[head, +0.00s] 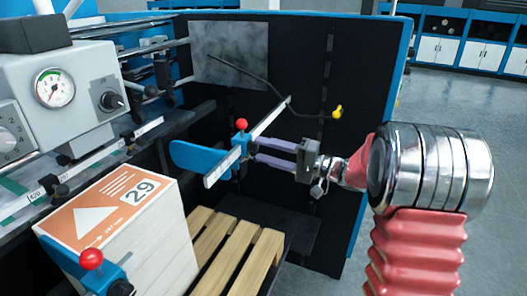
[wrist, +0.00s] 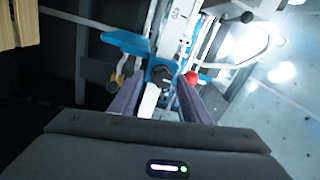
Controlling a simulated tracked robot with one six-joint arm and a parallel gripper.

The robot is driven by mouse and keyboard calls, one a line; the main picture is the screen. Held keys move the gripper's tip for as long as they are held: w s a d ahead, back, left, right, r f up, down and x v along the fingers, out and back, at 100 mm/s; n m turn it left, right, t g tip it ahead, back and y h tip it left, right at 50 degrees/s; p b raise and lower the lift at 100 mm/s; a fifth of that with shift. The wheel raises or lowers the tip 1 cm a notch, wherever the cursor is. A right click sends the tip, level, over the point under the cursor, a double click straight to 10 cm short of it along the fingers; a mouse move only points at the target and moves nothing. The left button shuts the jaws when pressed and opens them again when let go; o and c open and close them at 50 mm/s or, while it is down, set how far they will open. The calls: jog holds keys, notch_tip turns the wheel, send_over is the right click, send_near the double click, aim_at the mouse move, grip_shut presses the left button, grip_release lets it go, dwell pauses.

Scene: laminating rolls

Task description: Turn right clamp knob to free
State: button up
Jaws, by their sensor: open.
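The right clamp has a red ball knob (head: 241,124) on a blue block (head: 240,142) with a blue plate (head: 196,157), mounted on a pale scaled bar (head: 222,166). My gripper (head: 252,152) is open, its two purple-grey fingers reaching from the right to just beside the block, below the red knob. In the wrist view the open fingers (wrist: 160,92) flank the lower part of the blue block (wrist: 158,72), and the red knob (wrist: 192,78) shows by the right fingertip. I cannot tell whether a finger touches the clamp.
A second red knob (head: 91,259) sits on a blue clamp at the lower left, by a paper stack labelled 29 (head: 125,205). A wooden pallet (head: 240,255) lies below. A grey control box with a gauge (head: 54,88) stands left. A yellow-ended lever (head: 337,111) is behind my gripper.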

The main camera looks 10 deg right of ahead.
jog(key=v, duration=1.2)
jog(key=shift+s+d, duration=0.15)
jog(key=shift+d, duration=0.05)
jog(key=shift+f, duration=0.2)
jog(key=s+a+f+m+g+h, duration=0.2)
jog(key=s+f+m+g+h, duration=0.15)
jog(key=f, duration=0.55)
jog(key=s+a+f+n+g+h, duration=0.1)
jog(key=s+a+f+g+h, duration=0.15)
jog(key=s, duration=0.35)
jog(key=s+a+f+g+h, duration=0.2)
jog(key=s+g, duration=0.1)
jog(key=s, duration=0.4)
jog(key=s+a+r+n+t+h, duration=0.3)
jog(key=s+a+r+n+h, duration=0.2)
jog(key=s+r+n+h, duration=0.2)
jog(key=s+r, duration=0.2)
jog(key=s, duration=0.2)
jog(key=shift+r+n+t, duration=0.25)
jog(key=shift+n+t, duration=0.05)
jog(key=shift+n, duration=0.05)
